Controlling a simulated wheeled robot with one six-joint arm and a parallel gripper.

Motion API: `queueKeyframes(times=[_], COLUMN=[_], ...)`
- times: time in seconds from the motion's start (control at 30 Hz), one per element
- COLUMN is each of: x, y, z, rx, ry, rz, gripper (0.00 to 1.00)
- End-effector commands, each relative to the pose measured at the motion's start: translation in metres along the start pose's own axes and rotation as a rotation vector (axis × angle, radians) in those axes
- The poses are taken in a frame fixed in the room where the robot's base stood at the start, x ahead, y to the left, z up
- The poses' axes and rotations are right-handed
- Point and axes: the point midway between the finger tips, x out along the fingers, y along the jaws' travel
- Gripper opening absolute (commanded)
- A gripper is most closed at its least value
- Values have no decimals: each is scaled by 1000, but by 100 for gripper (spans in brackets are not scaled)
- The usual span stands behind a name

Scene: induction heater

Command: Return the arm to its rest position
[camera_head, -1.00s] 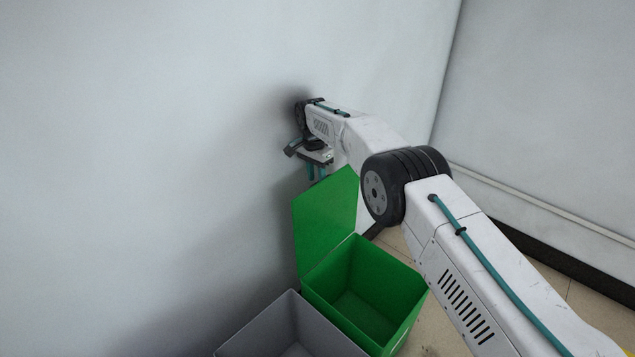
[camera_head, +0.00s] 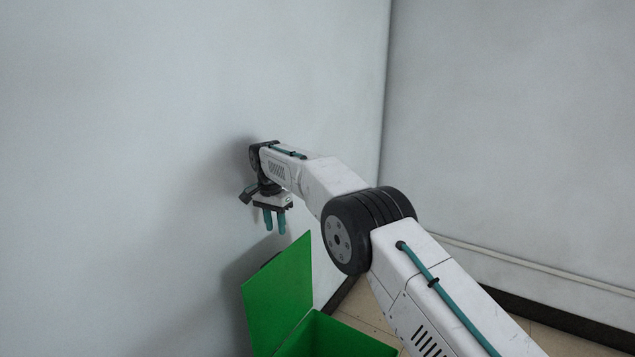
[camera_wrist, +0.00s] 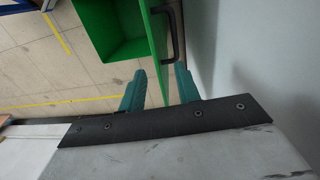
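My gripper (camera_head: 274,220) is at the end of my white outstretched arm, close to the pale wall and above and left of the raised green lid. Its two teal fingers point down, with nothing between them. In the wrist view the fingertips (camera_wrist: 160,84) are apart, and the gap shows the green lid's edge and floor beyond. I cannot tell the exact distance between gripper and lid or wall.
A green bin (camera_head: 335,340) stands open below the arm, its lid (camera_head: 280,295) upright by the wall. The lid's black handle (camera_wrist: 178,32) shows in the wrist view. Walls (camera_head: 120,150) close off the left and back. Tiled floor (camera_wrist: 40,75) lies around the bin.

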Motion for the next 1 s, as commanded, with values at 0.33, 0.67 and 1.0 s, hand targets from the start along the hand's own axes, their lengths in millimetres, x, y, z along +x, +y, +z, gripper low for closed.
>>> queueKeyframes(times=[0.33, 0.67, 1.0], x=[-121, -200, -242], y=[107, 230, 362], z=[-32, -24, 21], rx=[-79, -157, -239], ry=[11, 26, 48], rz=[-33, -56, -75], gripper=[33, 33, 33])
